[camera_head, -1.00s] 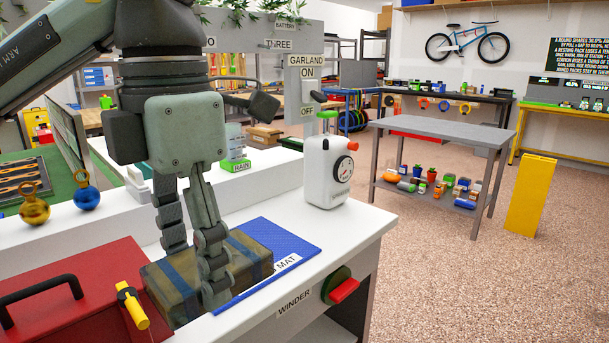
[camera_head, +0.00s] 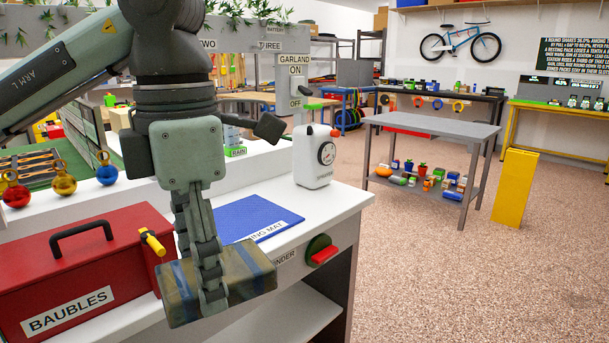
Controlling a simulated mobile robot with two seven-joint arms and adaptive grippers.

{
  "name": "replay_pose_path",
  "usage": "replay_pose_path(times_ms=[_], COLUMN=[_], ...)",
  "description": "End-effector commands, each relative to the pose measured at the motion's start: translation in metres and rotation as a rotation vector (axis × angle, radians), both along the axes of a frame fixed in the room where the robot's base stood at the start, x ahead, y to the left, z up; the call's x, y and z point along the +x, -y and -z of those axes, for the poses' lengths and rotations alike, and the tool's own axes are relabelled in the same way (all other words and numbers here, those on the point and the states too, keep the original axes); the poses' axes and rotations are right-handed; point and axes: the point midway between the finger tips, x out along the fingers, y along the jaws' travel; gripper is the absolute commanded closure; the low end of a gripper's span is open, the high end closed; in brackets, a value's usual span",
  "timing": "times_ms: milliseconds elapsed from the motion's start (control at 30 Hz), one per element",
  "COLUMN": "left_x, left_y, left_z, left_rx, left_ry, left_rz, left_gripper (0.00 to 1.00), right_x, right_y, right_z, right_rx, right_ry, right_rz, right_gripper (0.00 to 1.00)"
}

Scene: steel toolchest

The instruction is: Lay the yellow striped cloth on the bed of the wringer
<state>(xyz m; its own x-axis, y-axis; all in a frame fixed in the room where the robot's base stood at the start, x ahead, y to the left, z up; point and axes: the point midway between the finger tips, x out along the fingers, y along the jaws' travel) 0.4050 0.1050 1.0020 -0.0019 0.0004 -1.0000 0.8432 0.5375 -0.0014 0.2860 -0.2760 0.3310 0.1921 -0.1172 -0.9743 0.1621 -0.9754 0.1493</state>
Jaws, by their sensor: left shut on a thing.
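My left gripper (camera_head: 213,292) points down and is shut on an olive-brown block with blue stripes (camera_head: 252,268). The block is thick and box-like, and I cannot tell that it is a yellow striped cloth. It is held tilted in front of the white bench's front edge, right of the red box. The fingers cover part of its top and near side. I see no other striped cloth and nothing that I can name as the wringer. My right gripper is not in view.
The white bench holds a blue mat (camera_head: 262,216), a white canister with a dial (camera_head: 313,157) and a red box labelled BAUBLES (camera_head: 85,268). A green knob with a red handle (camera_head: 320,250) is on the bench front.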

Motion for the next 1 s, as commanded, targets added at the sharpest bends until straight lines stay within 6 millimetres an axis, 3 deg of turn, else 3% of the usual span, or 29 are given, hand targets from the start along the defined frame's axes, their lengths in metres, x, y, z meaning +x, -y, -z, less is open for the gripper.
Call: replay_pose_path(times_ms=[200,600,800,1000], left_x=[0.023,0.068,0.083,0.090], left_y=[-0.005,-0.030,-0.050,-0.068], left_z=[0.040,0.142,0.196,0.236], left_rx=[0.000,-0.005,-0.006,-0.006], left_ry=[-0.005,-0.006,-0.005,-0.003], left_rz=[0.329,1.168,1.593,1.928], left_gripper=[0.78,0.78,0.78,0.78], right_x=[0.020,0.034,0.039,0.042], right_y=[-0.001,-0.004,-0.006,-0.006], right_z=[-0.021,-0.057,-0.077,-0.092], right_rx=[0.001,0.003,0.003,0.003], right_ry=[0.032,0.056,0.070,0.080], right_rz=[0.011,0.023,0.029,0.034], right_gripper=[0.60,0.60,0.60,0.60])
